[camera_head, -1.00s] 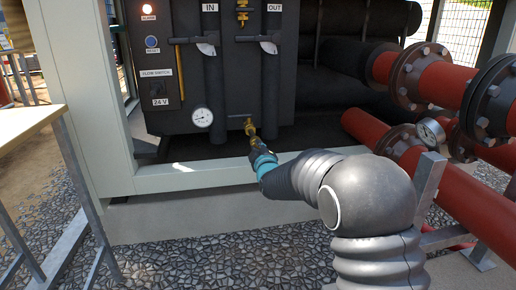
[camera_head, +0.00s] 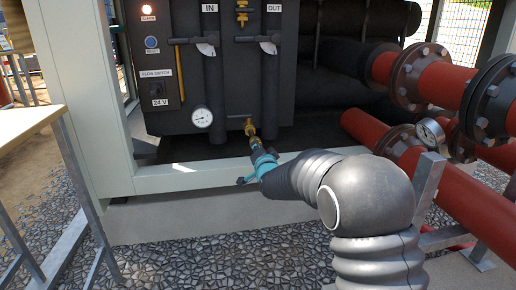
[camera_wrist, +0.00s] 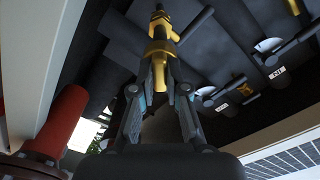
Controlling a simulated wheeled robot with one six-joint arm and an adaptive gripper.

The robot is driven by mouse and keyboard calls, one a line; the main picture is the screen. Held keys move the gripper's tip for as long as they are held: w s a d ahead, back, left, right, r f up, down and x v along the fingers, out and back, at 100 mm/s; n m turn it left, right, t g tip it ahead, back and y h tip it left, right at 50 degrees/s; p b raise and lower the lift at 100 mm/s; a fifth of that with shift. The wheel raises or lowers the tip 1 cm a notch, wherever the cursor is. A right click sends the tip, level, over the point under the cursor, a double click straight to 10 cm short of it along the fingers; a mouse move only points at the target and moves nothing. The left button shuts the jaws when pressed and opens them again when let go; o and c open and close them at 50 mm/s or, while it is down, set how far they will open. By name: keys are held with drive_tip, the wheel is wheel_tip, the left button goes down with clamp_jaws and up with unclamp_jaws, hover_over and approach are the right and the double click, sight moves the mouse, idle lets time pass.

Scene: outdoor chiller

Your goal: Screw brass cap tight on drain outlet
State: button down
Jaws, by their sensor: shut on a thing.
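The brass drain outlet (camera_head: 249,127) sticks out low on the front of the dark chiller unit, and it also shows in the wrist view (camera_wrist: 159,27). My gripper (camera_head: 256,146) is right at the outlet's lower end. In the wrist view my gripper's fingers (camera_wrist: 160,60) are closed around the brass cap (camera_wrist: 159,47), which lines up with the outlet. The fingers hide part of the cap. Whether the cap is fully seated on the thread cannot be told.
A round gauge (camera_head: 202,117) hangs left of the outlet. Black IN and OUT pipes (camera_head: 269,90) run above it. A pale frame rail (camera_head: 190,177) passes below. Red flanged pipes (camera_head: 445,85) stand at the right, and a table (camera_head: 25,122) at the left.

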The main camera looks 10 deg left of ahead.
drive_tip(key=m, duration=0.8)
drive_tip(key=shift+w+r, duration=0.15)
drive_tip(key=shift+r, duration=0.1)
drive_tip(key=c, duration=1.1)
unclamp_jaws()
drive_tip(key=shift+w+a+f, duration=0.1)
drive_tip(key=shift+f, duration=0.05)
drive_tip(key=o, duration=0.5)
drive_tip(key=shift+f, duration=0.1)
drive_tip(key=shift+v, duration=6.15)
